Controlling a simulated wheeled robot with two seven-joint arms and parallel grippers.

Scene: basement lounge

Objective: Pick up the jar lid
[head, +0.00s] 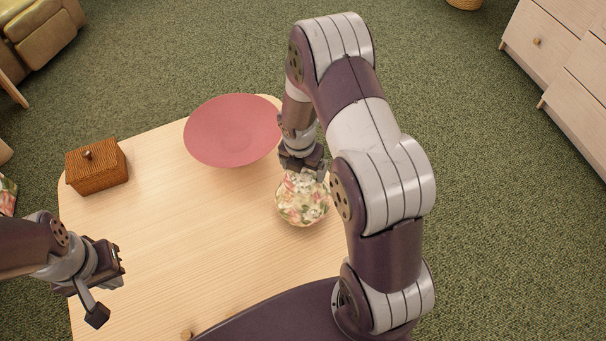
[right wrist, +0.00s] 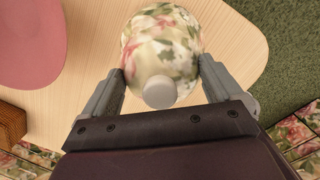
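A floral jar (head: 302,203) stands on the light wooden table, below my right gripper. In the right wrist view its floral lid (right wrist: 162,55) with a round white knob (right wrist: 159,92) is seen from above. The seam between lid and jar body cannot be made out. My right gripper (head: 304,172) points down over the jar top. Its fingers are wide apart, one on each side of the lid; contact cannot be told. In the head view the gripper hides the knob. My left gripper (head: 107,285) is open and empty over the table's left side.
The table's middle is clear. A pale drawer cabinet (head: 565,70) stands far right.

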